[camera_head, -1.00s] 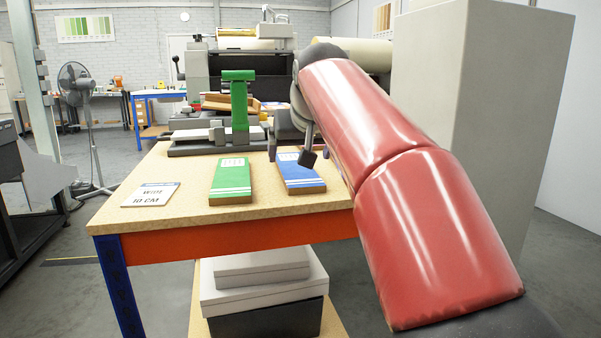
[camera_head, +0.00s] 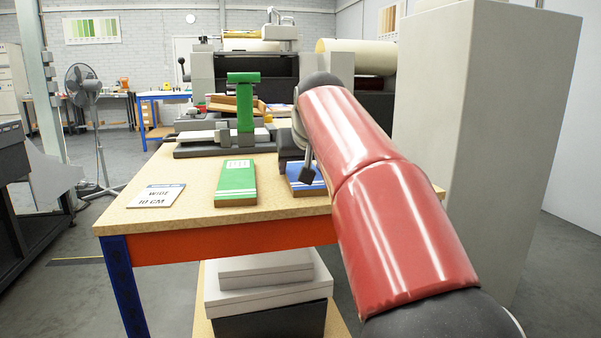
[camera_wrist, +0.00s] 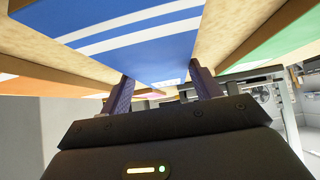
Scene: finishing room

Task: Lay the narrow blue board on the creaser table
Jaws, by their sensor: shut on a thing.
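The blue board (camera_head: 307,186) with white stripes lies on the wooden worktable (camera_head: 190,210), partly hidden by my arm in the head view. In the wrist view the blue board (camera_wrist: 150,35) fills the top, and my gripper (camera_wrist: 163,84) is shut on it, one finger at each side. The creaser, with a green upright handle (camera_head: 243,105) and a grey base (camera_head: 200,148), stands behind the boards at the back of the worktable.
A green board (camera_head: 236,182) lies just left of the blue board. A card (camera_head: 158,196) reading "WIDE 10 CM" lies at the table's left. A tall grey cabinet (camera_head: 480,130) stands at the right.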

